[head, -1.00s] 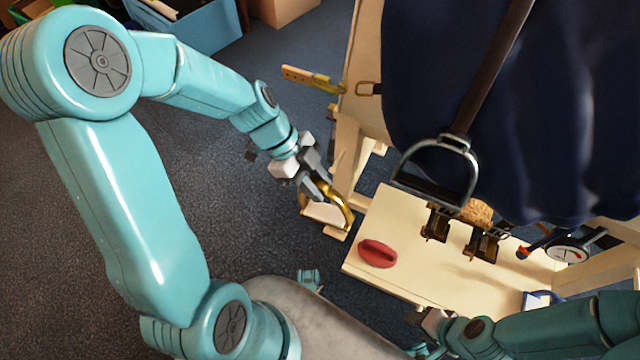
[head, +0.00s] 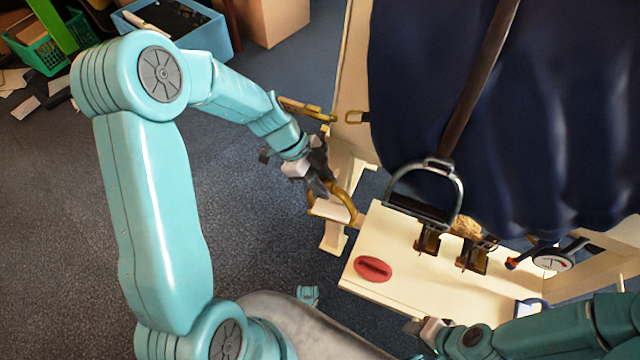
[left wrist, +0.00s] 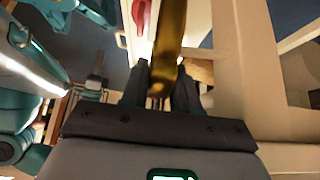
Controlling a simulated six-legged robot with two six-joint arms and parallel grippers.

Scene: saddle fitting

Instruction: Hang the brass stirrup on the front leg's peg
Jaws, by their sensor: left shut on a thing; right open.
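My left gripper (head: 322,184) is shut on the brass stirrup (head: 350,196), beside the cream wooden stand's front leg. In the left wrist view the stirrup (left wrist: 170,30) is a blurred gold bar between the two dark fingers (left wrist: 160,88). The front leg (left wrist: 240,60) stands just right of it there, with a short tan wooden piece (left wrist: 199,70), possibly the peg, close beside the stirrup. I cannot tell whether they touch. In the head view the peg is not clear. My right gripper (head: 428,332) is open at the bottom, partly cut off by its arm.
A steel stirrup (head: 458,195) hangs on a dark strap before the navy cloth (head: 430,90). The cream shelf (head: 400,235) holds a red oval thing (head: 373,268) and dark metal fittings (head: 428,238). A round gauge (head: 552,260) is at right.

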